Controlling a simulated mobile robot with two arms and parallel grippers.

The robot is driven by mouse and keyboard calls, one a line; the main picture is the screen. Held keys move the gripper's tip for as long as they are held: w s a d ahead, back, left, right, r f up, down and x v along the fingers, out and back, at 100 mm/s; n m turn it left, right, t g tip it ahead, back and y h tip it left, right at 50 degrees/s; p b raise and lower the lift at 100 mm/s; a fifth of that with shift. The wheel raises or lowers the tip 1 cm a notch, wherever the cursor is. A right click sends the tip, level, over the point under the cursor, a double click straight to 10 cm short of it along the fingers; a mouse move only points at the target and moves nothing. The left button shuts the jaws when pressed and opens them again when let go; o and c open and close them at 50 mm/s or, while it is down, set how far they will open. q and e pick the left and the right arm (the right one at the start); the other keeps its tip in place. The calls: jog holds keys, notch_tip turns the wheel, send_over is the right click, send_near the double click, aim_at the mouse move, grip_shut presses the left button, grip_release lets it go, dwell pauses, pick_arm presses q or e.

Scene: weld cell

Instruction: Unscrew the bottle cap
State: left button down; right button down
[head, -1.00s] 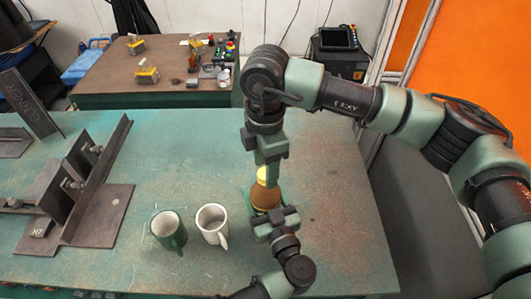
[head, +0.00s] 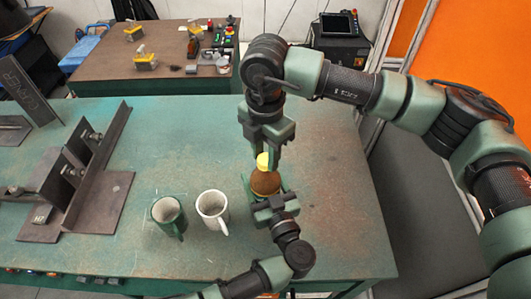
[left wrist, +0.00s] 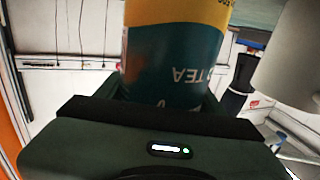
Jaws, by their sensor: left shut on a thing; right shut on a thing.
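A brown bottle (head: 265,183) with a yellow cap (head: 263,161) stands upright on the green table, at the middle right of the head view. My right gripper (head: 266,156) comes down from above and is shut on the cap. My left gripper (head: 269,196) is on the near side of the bottle, low down, and is shut on its body. The left wrist view shows the bottle's label (left wrist: 175,60), teal and yellow with "TEA" upside down, close in front of the gripper. The lower part of the bottle is hidden by my left gripper in the head view.
A white mug (head: 211,207) and a green mug (head: 168,214) stand just left of the bottle. Dark steel brackets (head: 95,200) lie on the table's left side. The table (head: 335,215) is clear to the right. A brown bench (head: 165,65) with small items stands behind.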

jog(key=n, duration=0.6)
jog(key=shift+n, duration=0.3)
jog(key=n, duration=1.2)
jog(key=shift+w+r, duration=0.1)
jog(key=n, duration=0.8)
jog(key=shift+n, duration=0.3)
jog(key=n, duration=1.6)
jog(key=shift+r+n, duration=0.1)
jog(key=shift+n, duration=0.2)
jog(key=n, duration=0.5)
jog(key=shift+n, duration=0.4)
